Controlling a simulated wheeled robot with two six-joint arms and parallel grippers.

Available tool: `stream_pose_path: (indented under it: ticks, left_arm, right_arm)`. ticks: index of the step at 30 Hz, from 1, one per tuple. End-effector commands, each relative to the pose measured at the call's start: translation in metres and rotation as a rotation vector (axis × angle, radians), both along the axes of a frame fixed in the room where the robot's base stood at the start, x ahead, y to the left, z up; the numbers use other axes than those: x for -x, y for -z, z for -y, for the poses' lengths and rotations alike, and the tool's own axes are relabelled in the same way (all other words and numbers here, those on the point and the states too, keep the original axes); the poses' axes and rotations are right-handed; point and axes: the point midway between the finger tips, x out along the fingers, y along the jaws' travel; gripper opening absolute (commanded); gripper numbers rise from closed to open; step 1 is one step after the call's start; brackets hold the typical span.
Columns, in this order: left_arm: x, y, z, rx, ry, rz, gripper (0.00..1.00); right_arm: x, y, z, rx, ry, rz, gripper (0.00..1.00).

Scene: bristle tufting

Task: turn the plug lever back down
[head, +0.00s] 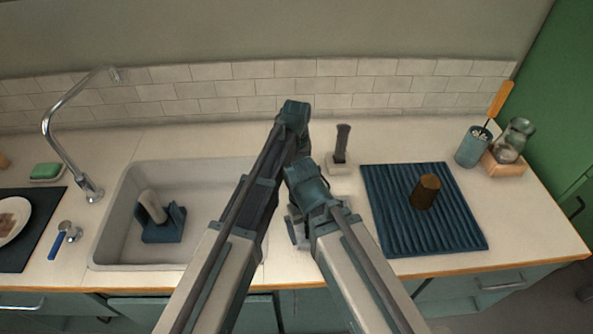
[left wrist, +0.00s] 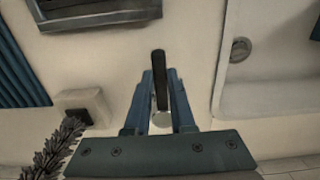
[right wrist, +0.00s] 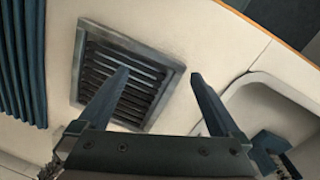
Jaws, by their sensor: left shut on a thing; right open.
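The plug lever (left wrist: 158,62) is a dark handle with a round silver base (left wrist: 161,119), on the counter between the sink and the mat. My left gripper (left wrist: 160,80) is shut on it, one blue finger on each side. In the left wrist view the handle points from its base toward the front of the counter; its exact tilt is hard to judge. In the head view my arms hide the lever. My right gripper (right wrist: 159,74) is open and empty above the counter grate (right wrist: 120,78), near the sink's corner. The sink drain (left wrist: 240,49) shows in the left wrist view.
The sink (head: 115,215) holds a blue stand (head: 162,228) with a pale piece. A dark brush (head: 342,142) stands in a holder behind my right arm. A ribbed mat (head: 450,220) carries a brown cylinder (head: 425,191).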

Motion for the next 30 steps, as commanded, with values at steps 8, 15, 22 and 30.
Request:
stream_pose_path:
  ticks: [8,15,22,30]
  left_arm:
    - [0.0,0.0,0.001,0.002,0.0,0.001,0.53]
    - [0.0,0.0,0.001,0.001,0.001,0.0,0.53]
    - [0.0,-0.009,0.001,0.001,0.001,0.0,0.53]
    - [0.0,-0.04,0.001,0.001,0.001,0.0,0.53]
  right_arm:
    - [0.0,0.0,0.0,0.0,0.0,0.0,1.0]
    - [0.0,0.0,0.0,0.0,0.0,0.0,1.0]
    - [0.0,-0.009,0.0,0.0,0.0,0.0,1.0]
    - [0.0,-0.04,0.0,0.0,0.0,0.0,1.0]
